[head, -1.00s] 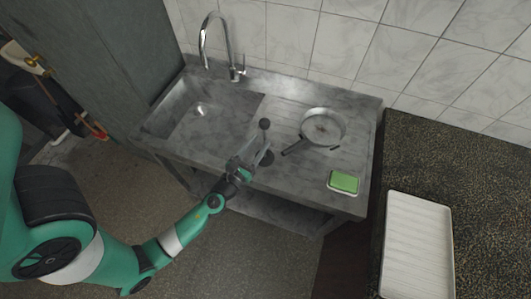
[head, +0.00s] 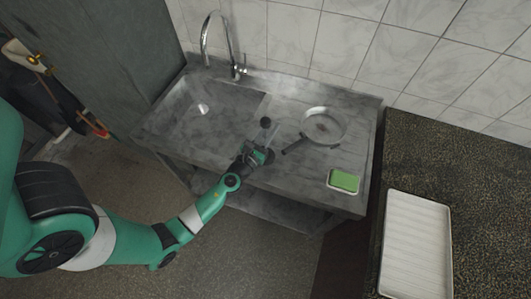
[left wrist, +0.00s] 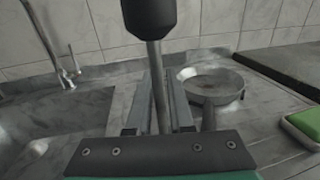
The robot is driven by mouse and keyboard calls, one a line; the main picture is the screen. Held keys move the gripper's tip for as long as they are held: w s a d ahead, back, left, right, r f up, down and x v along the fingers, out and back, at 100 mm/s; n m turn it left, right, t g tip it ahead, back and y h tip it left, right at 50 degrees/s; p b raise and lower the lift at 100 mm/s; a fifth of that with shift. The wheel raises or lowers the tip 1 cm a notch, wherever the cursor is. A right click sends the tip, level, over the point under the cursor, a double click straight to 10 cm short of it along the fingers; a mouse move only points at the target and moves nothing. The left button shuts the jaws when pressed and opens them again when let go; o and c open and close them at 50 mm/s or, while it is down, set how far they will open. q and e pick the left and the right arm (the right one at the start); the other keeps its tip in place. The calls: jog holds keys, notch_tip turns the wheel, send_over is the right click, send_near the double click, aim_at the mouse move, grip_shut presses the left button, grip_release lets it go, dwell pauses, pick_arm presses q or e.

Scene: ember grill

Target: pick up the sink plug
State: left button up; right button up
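The sink plug is a thin upright metal rod with a black knob (head: 265,122) on top. It stands on the metal counter, right of the basin. In the left wrist view the black knob (left wrist: 148,16) is close at the top, and the rod runs down between my fingers. My left gripper (head: 265,150) is at the rod, below the knob. Its fingers (left wrist: 160,100) lie on either side of the rod, with visible gaps, so it is open. The plug's lower end is hidden by the gripper. My right gripper is not in view.
The sink basin (head: 190,112) is left, with a tall faucet (head: 230,45) behind it. A pan (head: 323,125) is close right, its handle pointing towards the plug. A green sponge (head: 344,180) lies front right. A white tray (head: 416,245) is on the dark counter.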

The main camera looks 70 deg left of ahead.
pick_arm(q)
grip_shut()
dwell(1.3)
